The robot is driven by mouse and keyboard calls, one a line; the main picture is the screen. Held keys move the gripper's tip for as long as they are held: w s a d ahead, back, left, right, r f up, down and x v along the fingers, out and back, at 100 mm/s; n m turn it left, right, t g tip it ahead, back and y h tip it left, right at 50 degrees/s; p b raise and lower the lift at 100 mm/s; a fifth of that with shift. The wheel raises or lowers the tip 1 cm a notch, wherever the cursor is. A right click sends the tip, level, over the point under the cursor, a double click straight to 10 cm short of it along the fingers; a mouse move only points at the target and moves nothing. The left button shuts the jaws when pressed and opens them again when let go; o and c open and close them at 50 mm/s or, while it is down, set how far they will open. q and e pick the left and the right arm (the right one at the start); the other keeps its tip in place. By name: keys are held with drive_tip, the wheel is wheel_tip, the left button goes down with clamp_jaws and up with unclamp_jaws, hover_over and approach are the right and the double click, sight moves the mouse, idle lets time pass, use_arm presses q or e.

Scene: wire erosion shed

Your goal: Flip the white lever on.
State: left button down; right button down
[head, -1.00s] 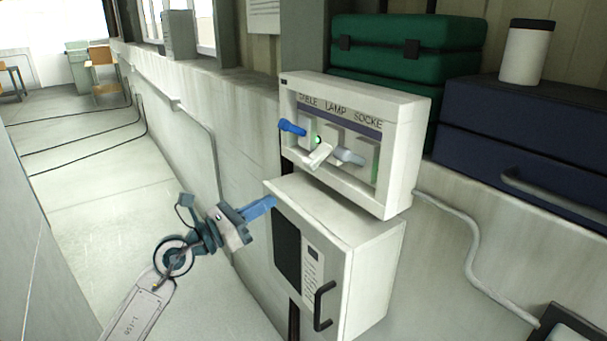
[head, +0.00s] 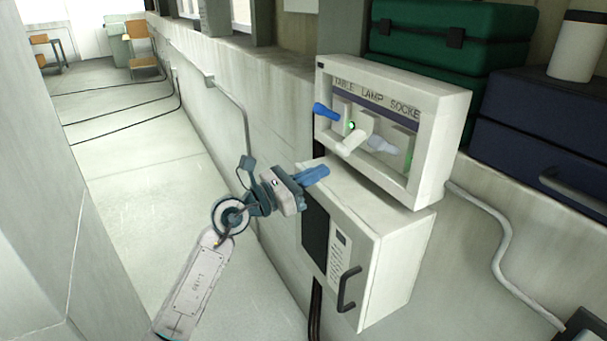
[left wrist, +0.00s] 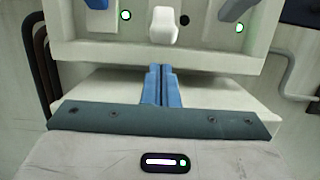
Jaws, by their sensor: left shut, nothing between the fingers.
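The white lever (head: 354,141) is the middle of three levers on a white switch panel (head: 437,150), under the word LAMP. It sticks out and tilts downward. It also shows in the left wrist view (left wrist: 164,26), straight beyond the fingertips. My left gripper (head: 326,171) has blue fingers pressed together with nothing between them. They are just below and left of the white lever, apart from it in the head view. The fingertips also show in the left wrist view (left wrist: 160,68). My right gripper is not in view.
A blue lever (head: 325,111) and a pale grey-blue lever (head: 381,146) flank the white one. Green lamps glow on the panel. A white cabinet (head: 385,265) with a dark handle stands below. Green cases (head: 440,35) and a navy case (head: 540,140) are behind. The floor at left is open.

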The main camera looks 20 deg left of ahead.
sight(351, 143)
use_arm(q)
drive_tip(key=p+x, duration=0.1)
drive_tip(key=x, duration=0.2)
drive_tip(key=shift+w+d+r, duration=0.2)
drive_tip(key=shift+w, duration=0.05)
drive_tip(key=shift+w+d, duration=0.45)
drive_tip(key=shift+w, duration=0.1)
drive_tip(key=shift+p, duration=0.35)
